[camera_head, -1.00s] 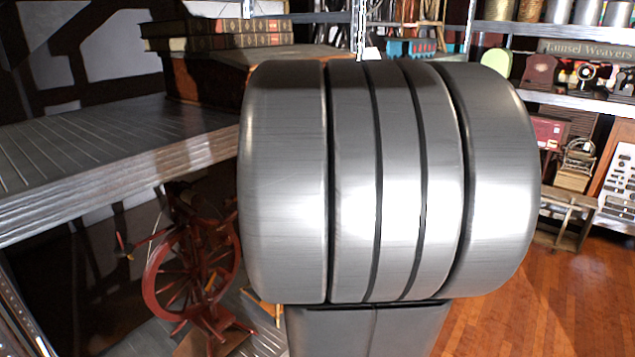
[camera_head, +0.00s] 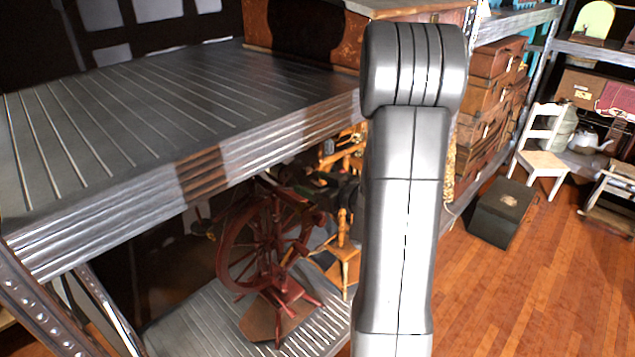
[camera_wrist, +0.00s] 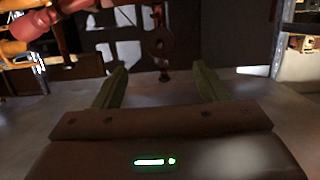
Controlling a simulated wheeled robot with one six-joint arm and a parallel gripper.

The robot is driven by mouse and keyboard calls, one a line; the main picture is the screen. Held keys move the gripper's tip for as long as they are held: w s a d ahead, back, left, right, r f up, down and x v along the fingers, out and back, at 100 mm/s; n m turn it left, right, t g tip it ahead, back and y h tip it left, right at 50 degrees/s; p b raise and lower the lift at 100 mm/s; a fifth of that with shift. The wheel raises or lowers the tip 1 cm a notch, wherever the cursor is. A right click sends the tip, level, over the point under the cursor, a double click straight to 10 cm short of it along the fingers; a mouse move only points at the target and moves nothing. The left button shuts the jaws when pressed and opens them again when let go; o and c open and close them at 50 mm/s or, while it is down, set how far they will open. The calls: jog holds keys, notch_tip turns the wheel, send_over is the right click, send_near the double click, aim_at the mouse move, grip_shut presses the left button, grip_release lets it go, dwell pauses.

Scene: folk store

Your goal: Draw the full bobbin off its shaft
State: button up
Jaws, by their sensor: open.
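A dark red spinning wheel (camera_head: 265,240) stands on the lower metal shelf, under the upper shelf in the head view. My arm covers the space to its right, and a dark shape beside the wheel's upper right may be my gripper. In the wrist view my gripper (camera_wrist: 159,88) is open, its two greenish fingers apart with nothing held between them. A reddish-brown upright part with a ring (camera_wrist: 161,43) appears beyond the fingertips. Blurred red and orange turned wooden parts (camera_wrist: 45,28) are close at upper left. I cannot pick out the full bobbin or its shaft with certainty.
The upper metal shelf (camera_head: 130,130) overhangs the wheel, with a perforated post (camera_head: 45,310) at left. A yellowish wooden piece (camera_head: 345,255) stands right behind the wheel. A dark box (camera_head: 502,213) and white chair (camera_head: 540,150) are on the open wooden floor.

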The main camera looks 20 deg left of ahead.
aim_at(287, 174)
jog(key=shift+b+x, duration=0.95)
jog(key=shift+x, duration=4.1)
jog(key=shift+d, duration=0.1)
jog(key=c, duration=0.8)
jog(key=shift+d, duration=0.1)
jog(key=shift+f+b+v, duration=0.1)
jog(key=shift+f+v, duration=0.3)
jog(key=shift+v, duration=1.6)
jog(key=shift+f+b+v, duration=0.1)
jog(key=shift+f+v, duration=0.3)
jog(key=shift+v, duration=1.65)
jog(key=shift+f+b+v, duration=0.1)
jog(key=shift+f+v, duration=0.25)
jog(key=shift+v, duration=1.65)
jog(key=shift+s+d, duration=0.2)
